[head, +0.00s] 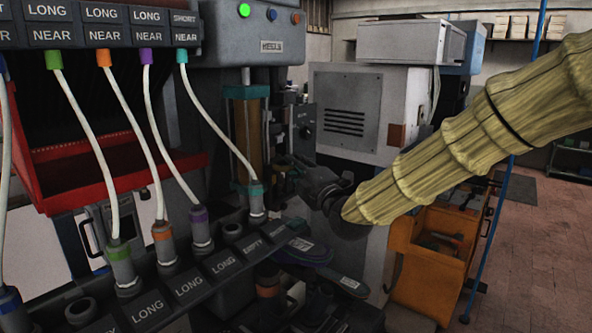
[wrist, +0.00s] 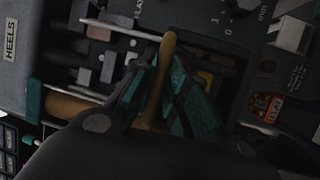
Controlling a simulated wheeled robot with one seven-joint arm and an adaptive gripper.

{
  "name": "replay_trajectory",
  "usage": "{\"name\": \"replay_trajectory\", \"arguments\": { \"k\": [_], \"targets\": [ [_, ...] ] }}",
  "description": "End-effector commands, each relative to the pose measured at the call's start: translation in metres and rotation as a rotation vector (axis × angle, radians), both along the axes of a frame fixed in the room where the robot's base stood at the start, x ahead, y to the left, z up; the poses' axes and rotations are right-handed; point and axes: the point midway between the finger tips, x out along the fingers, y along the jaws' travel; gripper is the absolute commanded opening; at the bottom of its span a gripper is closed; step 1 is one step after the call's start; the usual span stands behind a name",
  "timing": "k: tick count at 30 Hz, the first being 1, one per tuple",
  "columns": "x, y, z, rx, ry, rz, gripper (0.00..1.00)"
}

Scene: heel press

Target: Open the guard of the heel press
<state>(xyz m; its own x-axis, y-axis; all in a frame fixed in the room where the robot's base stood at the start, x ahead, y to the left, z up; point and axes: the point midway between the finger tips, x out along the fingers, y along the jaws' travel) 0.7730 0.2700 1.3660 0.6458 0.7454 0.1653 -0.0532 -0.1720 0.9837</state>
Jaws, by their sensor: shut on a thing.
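The heel press (head: 225,45) stands in the middle of the head view, a dark grey machine with a lit green button. Its guard (head: 246,135) is an amber panel with teal ends below the press head. My gripper (head: 285,172) is beside the guard, to its right. In the wrist view the teal-padded fingers (wrist: 163,98) are closed around an upright ochre bar (wrist: 168,55), which looks like the guard's handle. An amber part with a teal end (wrist: 68,105) shows at left. I cannot tell how far the guard stands open.
A labelled rack (head: 190,285) with several tubes and cables fills the near left. A red tray (head: 110,165) lies behind it. A grey cabinet (head: 345,110) and an orange cart (head: 425,270) stand behind my arm. The tiled floor (head: 545,240) at right is open.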

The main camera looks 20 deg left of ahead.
Motion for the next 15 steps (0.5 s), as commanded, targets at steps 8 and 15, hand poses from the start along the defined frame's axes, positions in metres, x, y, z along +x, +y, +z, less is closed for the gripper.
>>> {"name": "replay_trajectory", "arguments": {
  "k": [8, 15],
  "targets": [
    [0.0001, -0.0001, 0.0002, 0.002, 0.001, 0.000, 0.34],
    [-0.0003, -0.0005, -0.0004, 0.001, 0.001, 0.000, 0.34]
  ]
}}
